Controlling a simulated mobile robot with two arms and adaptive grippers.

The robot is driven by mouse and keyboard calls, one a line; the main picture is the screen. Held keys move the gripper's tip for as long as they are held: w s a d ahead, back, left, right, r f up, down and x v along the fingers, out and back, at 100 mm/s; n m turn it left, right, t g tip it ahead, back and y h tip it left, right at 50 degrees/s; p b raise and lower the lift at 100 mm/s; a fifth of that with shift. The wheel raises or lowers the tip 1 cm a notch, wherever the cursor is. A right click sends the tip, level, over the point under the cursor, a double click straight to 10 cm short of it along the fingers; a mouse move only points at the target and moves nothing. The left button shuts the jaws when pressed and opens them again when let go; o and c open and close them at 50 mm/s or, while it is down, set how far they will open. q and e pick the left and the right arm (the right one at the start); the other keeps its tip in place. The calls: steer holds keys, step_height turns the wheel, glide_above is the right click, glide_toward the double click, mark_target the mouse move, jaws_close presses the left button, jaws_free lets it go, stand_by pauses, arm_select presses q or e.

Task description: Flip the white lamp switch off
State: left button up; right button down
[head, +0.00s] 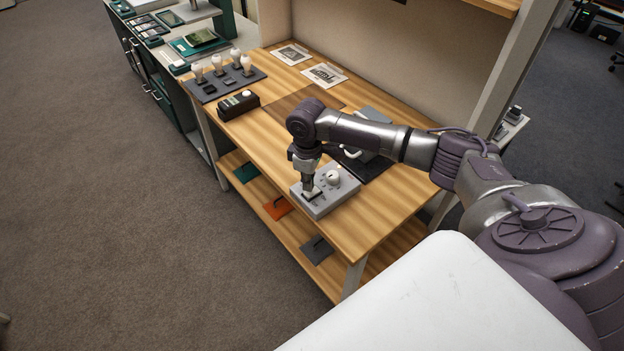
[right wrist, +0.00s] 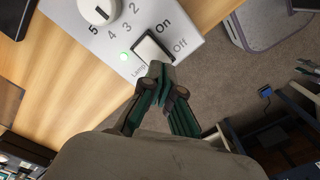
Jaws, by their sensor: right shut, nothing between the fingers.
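The white lamp switch (right wrist: 152,48) is a rocker on a grey control box (head: 338,190), with "On" and "Off" printed beside it and "Lamp" below. A small green light (right wrist: 125,57) glows next to it. The switch's tilt is hard to judge. My right gripper (head: 310,192) points down over the near left part of the box. In the right wrist view its closed, empty fingertips (right wrist: 160,72) are at the switch's lower edge, overlapping it in the picture; I cannot tell whether they touch. My left gripper is out of view.
A white knob (head: 333,177) with a number scale sits on the same box. A dark mat (head: 372,170) lies behind the box on the wooden bench (head: 270,140). A dark block (head: 239,105) and a rack of bulb-like pieces (head: 220,82) stand farther left. The front bench edge is close.

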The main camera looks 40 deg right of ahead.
mark_target(308, 194)
steer(key=shift+f+b, duration=0.45)
steer(key=shift+f, duration=0.8)
stand_by(0.9)
steer(key=shift+s, duration=0.1)
step_height(308, 194, up, 7)
steer(key=p, duration=0.8)
steer(key=shift+r, duration=0.1)
steer(key=shift+a, duration=0.1)
stand_by(0.3)
